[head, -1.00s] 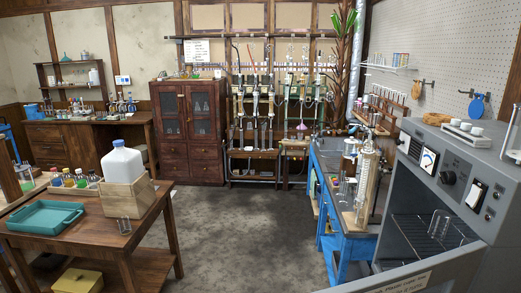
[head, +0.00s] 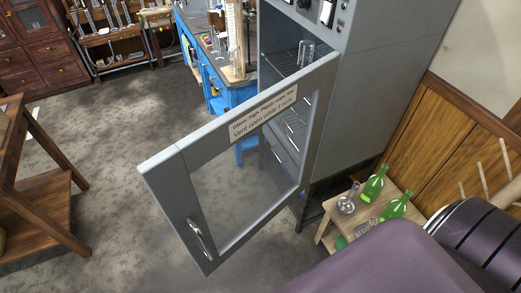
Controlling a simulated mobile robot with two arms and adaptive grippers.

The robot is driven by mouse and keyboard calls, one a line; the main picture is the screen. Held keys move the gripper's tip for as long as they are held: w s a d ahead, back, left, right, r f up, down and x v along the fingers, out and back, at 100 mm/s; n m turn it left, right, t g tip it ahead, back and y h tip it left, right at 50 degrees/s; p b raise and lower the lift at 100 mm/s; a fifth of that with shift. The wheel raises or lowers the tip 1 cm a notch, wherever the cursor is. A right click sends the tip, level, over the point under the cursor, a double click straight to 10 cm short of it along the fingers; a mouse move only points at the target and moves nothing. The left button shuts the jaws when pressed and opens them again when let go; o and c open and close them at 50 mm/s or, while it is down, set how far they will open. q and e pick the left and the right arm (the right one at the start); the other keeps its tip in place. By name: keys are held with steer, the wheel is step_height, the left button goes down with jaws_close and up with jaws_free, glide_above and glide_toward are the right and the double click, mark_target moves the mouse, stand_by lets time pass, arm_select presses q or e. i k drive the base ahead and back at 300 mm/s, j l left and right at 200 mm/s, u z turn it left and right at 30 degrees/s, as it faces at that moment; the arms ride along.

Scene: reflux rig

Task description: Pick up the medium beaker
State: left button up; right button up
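A clear glass beaker (head: 305,54) stands upright on the wire shelf inside the grey oven, close to the top edge of the open door. I cannot tell whether it is the medium beaker. Other glassware (head: 216,44) shows small on the blue bench at the top. Neither of my grippers is in view.
The grey oven's door (head: 163,168) stands wide open across the middle, with a glass pane and a handle (head: 200,238). A low wooden table (head: 328,228) right of it holds green bottles (head: 374,184) and a clear flask (head: 347,203).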

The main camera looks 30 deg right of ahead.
mark_target(306, 50)
steer(key=z, duration=1.25)
steer(key=j, duration=0.7)
steer(key=j+z, duration=0.35)
steer(key=j, duration=0.6)
steer(key=j+z, duration=0.4)
steer(key=j, duration=0.55)
